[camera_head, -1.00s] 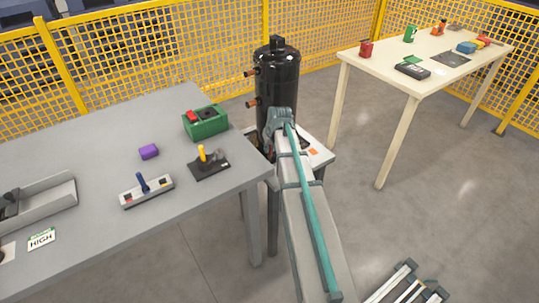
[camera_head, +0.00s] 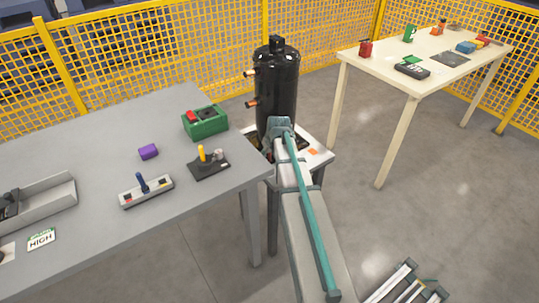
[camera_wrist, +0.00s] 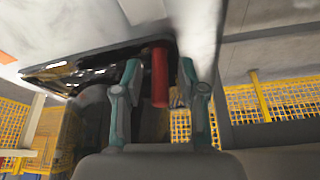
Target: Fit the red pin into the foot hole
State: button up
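The red pin (camera_wrist: 160,78) stands between my fingers in the wrist view, with its upper end against a dark edge. My gripper (camera_wrist: 161,72) is open, with a visible gap on each side of the pin. Whether the pin sits in the foot hole cannot be told; the hole is not visible.
A cream table (camera_head: 385,72) stands at the back right. Yellow mesh fencing (camera_head: 150,50) runs behind.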

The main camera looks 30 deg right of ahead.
jog(key=v, duration=1.2)
jog(key=shift+r, duration=0.25)
jog(key=shift+f, duration=0.1)
